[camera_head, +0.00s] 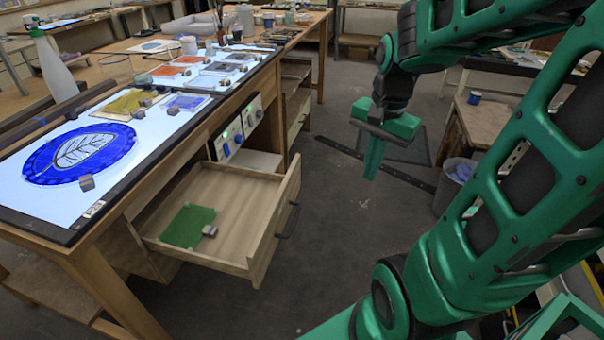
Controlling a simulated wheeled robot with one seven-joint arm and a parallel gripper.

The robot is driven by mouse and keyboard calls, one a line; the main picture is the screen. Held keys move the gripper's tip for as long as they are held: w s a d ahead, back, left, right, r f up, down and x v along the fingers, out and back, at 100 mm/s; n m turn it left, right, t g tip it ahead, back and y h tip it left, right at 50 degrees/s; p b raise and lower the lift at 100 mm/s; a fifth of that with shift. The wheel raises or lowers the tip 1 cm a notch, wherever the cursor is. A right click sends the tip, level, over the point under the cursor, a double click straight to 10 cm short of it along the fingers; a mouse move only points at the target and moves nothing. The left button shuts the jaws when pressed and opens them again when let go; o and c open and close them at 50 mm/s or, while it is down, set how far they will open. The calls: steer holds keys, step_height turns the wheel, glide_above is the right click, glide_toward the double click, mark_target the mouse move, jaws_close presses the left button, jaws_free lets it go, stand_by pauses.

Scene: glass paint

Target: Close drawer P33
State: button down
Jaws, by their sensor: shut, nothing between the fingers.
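An open wooden drawer (240,196) sticks out from under the light table at the lower left of the head view. A green sheet (188,226) and a small grey block (210,231) lie inside it. Its front panel has a dark handle (288,219) on the outer face. No label is readable on it, so I cannot tell whether it is P33. My green gripper (372,172) is shut and empty, pointing down over the floor, to the right of the drawer front and apart from it.
The light table (150,215) carries a blue disc with a leaf pattern (80,153), glass pieces and small blocks. A spray bottle (52,65) stands at its far left. A grey bin (452,187) stands right of my gripper.

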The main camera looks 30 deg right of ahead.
steer(key=w+f+m+t+y, duration=0.1)
steer(key=w+f+m, duration=0.1)
steer(key=w+m, duration=0.5)
steer(key=w+f+m+y, duration=0.1)
steer(key=w+f+m, duration=0.2)
steer(key=w+m, duration=0.5)
steer(key=w+a+f+n, duration=0.2)
steer(key=w+a+f, duration=0.2)
steer(key=f, duration=0.5)
steer(key=shift+w+f, duration=0.2)
steer(key=shift+w, duration=1.15)
